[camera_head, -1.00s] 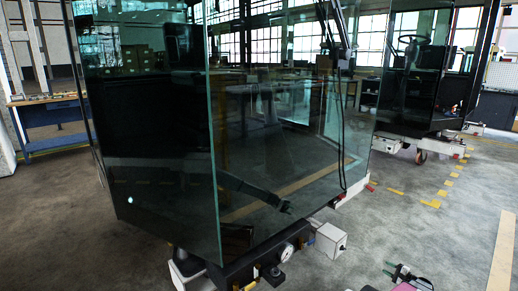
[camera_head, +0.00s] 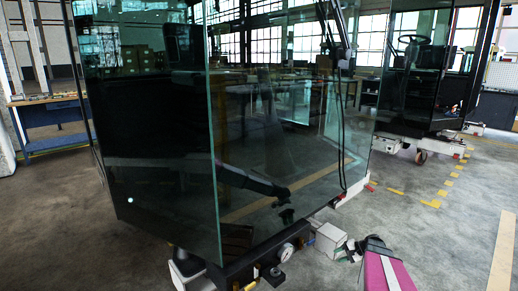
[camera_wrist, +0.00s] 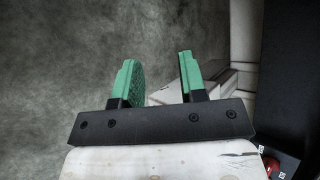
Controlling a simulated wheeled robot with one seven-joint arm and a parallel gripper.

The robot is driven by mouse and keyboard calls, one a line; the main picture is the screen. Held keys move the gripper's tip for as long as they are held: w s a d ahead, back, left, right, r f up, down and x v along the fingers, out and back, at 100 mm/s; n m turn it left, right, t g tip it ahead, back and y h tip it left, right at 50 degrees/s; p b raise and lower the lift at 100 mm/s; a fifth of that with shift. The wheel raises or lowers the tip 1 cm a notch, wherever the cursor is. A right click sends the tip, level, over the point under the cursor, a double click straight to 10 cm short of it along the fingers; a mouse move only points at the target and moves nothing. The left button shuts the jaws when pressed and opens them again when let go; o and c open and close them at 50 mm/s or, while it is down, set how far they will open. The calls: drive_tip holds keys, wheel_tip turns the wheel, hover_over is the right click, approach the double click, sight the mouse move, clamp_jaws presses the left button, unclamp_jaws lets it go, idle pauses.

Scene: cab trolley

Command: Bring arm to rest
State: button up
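My gripper (camera_head: 350,250) is at the lower right of the head view, at the end of my pink and white arm. In the wrist view its two green fingers (camera_wrist: 158,75) stand apart with nothing between them, so it is open and empty. In the head view it overlaps the right side of a small white box (camera_head: 328,237) at the cab's base. I cannot tell whether they touch.
A large glass-walled cab (camera_head: 280,150) on a low trolley fills the middle. A round gauge (camera_head: 286,252) sits at its base. A second cab (camera_head: 415,75) stands behind right. A blue workbench (camera_head: 50,118) is at left. Floor at right is clear.

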drive_tip(key=s+a+r+n+g+h, duration=0.1)
drive_tip(key=s+a+r+n+h, duration=0.3)
drive_tip(key=s+a+r, duration=0.4)
drive_tip(key=s+a+r+n+g+h, duration=0.2)
drive_tip(key=s+a+r+n+h, duration=0.2)
drive_tip(key=a+r, duration=0.5)
drive_tip(key=s+a+h, duration=0.2)
drive_tip(key=s+a, duration=0.1)
drive_tip(key=shift+s+a, duration=0.4)
